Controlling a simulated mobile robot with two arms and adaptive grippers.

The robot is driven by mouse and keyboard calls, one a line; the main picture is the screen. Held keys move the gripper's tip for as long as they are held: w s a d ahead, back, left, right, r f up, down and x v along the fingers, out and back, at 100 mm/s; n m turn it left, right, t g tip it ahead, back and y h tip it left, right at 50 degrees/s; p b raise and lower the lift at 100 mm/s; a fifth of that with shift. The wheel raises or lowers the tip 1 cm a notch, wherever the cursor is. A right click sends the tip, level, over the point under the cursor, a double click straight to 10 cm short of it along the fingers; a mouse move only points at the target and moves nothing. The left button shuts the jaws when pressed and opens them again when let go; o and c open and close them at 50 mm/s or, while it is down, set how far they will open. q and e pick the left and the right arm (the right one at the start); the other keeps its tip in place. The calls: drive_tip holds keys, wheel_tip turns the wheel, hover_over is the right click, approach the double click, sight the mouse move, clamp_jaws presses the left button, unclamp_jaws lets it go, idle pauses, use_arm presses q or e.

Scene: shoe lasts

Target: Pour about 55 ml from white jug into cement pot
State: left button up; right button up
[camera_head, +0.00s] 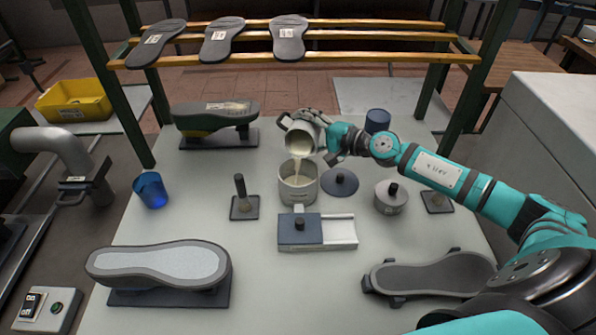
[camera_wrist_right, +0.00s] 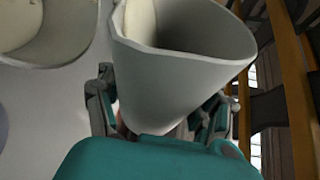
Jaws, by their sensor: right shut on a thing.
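The white jug (camera_head: 300,139) is held tilted above the cement pot, its mouth turned down toward the pot. A pale cream stream runs from it into the cement pot (camera_head: 298,191), a light grey open pot in the middle of the table. My right gripper (camera_head: 318,130) is shut on the jug. In the right wrist view the jug (camera_wrist_right: 185,85) fills the space between the fingers, with cream liquid inside its mouth. The pot (camera_wrist_right: 75,40) shows at upper left there, with pale contents. My left gripper is not in view.
Close around the pot are a dark round lid (camera_head: 340,182), a lidded grey pot (camera_head: 390,198), a dark stamp-like tool (camera_head: 242,200) and a blue-grey box (camera_head: 300,230). A blue cup (camera_head: 151,190) stands at left. Shoe lasts (camera_head: 160,266) lie in front and behind.

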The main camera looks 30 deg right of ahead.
drive_tip(key=shift+b, duration=0.7)
idle(0.7)
drive_tip(key=r+p, duration=0.1)
drive_tip(key=p, duration=0.3)
drive_tip(key=shift+w+d+r+m, duration=0.1)
drive_tip(key=shift+r+m, duration=0.25)
drive_tip(key=shift+m, duration=0.05)
drive_tip(key=shift+f+m+g+p, duration=0.15)
drive_tip(key=shift+m+g+p, duration=0.35)
drive_tip(key=shift+f+b, duration=0.35)
drive_tip(key=shift+f, duration=0.1)
drive_tip(key=shift+r+m+p, duration=0.35)
drive_tip(key=shift+m+p, duration=0.05)
drive_tip(key=shift+p, duration=0.2)
drive_tip(key=shift+m+g+p, duration=0.35)
drive_tip(key=shift+m+g, duration=0.05)
drive_tip(key=shift+f+y, duration=0.1)
drive_tip(key=shift+y, duration=0.2)
